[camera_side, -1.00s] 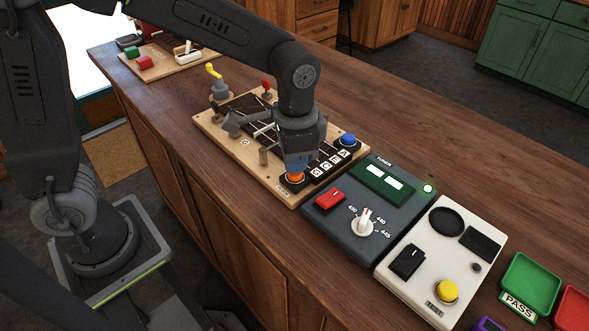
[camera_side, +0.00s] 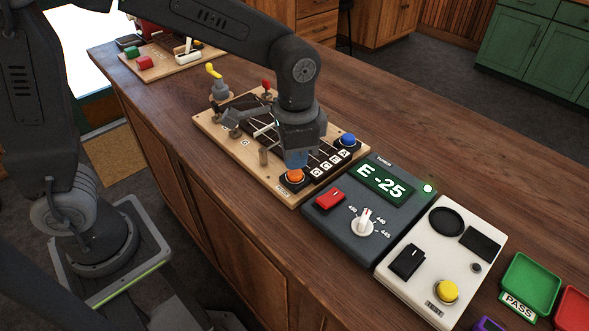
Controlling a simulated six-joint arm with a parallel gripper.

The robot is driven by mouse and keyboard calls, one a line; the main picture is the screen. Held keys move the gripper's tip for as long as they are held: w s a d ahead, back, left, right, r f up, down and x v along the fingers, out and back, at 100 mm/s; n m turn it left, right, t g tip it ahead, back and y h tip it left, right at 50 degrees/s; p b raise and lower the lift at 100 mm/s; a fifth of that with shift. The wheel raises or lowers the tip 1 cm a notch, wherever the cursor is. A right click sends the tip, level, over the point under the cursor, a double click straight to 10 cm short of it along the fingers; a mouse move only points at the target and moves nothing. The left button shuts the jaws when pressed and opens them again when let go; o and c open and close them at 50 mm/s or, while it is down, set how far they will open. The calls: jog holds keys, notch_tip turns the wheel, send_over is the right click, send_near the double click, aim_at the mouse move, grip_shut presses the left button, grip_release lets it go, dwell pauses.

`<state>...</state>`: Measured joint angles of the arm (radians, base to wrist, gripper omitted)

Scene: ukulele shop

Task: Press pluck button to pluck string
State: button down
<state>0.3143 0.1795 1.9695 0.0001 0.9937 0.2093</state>
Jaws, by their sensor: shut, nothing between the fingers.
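The orange pluck button (camera_side: 294,177) sits at the front corner of the wooden string board (camera_side: 276,188). My gripper (camera_side: 297,163) is shut and empty, pointing down just above and behind the orange button. A small gap seems to show between fingertips and button, though the angle makes it hard to judge. Part of the strings and board is hidden behind my wrist. The dark tuner box (camera_side: 335,222) stands to the right of the board. Its green display (camera_side: 382,181) reads "E -25".
A cream box (camera_side: 420,289) with a yellow button stands right.

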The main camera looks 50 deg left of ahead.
jog(key=shift+r, duration=2.7)
jog(key=shift+s+a+r, duration=0.1)
jog(key=shift+a, duration=0.05)
jog(key=s+a+r+n+t, duration=0.3)
jog(key=s+a+n+t, duration=0.2)
jog(key=s+a, duration=0.6)
jog(key=shift+s+n+t, duration=0.3)
jog(key=shift+s+n, duration=0.2)
jog(key=shift+s, duration=0.5)
